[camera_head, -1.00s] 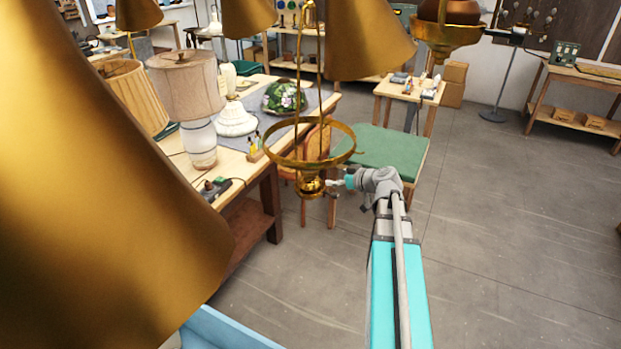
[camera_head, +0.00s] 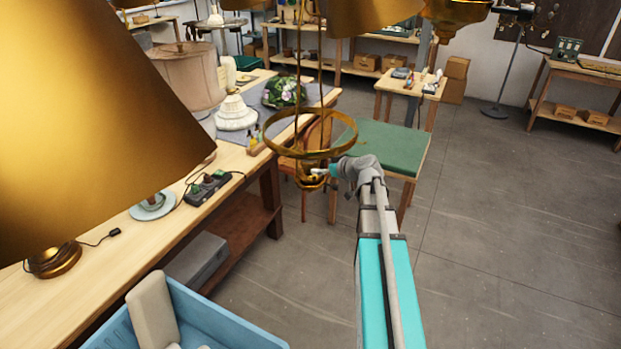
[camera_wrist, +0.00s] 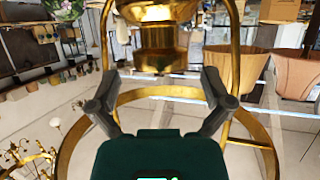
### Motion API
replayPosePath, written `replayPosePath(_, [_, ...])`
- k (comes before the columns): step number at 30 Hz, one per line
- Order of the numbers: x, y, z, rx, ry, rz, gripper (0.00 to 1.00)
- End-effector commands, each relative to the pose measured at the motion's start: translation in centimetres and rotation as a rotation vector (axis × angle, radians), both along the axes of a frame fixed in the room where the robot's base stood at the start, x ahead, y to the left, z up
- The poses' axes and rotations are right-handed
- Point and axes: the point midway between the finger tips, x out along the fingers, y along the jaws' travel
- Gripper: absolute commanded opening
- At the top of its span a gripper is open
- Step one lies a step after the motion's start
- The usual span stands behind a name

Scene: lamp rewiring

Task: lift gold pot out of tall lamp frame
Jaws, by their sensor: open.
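The tall gold lamp frame (camera_head: 349,140) hangs in the middle of the head view, with thin rods and a wide ring. The small gold pot (camera_head: 311,183) sits at its bottom, below the ring. My gripper (camera_head: 322,173) is at the pot's right side, and its fingertips are hard to make out there. In the wrist view my gripper (camera_wrist: 160,78) is open, with one finger on each side, and the gold pot (camera_wrist: 157,42) is just ahead between the fingertips. The frame's ring (camera_wrist: 70,150) curves behind the fingers. I cannot tell whether the fingers touch the pot.
A large gold shade (camera_head: 100,120) fills the left foreground. A wooden workbench (camera_head: 130,240) with lamps runs along the left. A green-topped stool (camera_head: 385,150) stands behind my arm. A blue bin (camera_head: 215,325) is at the bottom.

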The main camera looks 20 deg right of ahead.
Motion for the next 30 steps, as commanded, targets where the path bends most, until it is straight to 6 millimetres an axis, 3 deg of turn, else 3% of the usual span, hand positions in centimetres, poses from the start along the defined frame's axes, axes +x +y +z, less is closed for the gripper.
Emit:
replayPosePath(6, [1.5,0.5,-0.7,0.000,0.000,0.000,1.00])
replayPosePath(20, [1.8,0.6,-0.9,0.000,0.000,-0.001,1.00])
replayPosePath(30, [4.8,1.5,-2.6,0.001,0.000,0.000,1.00])
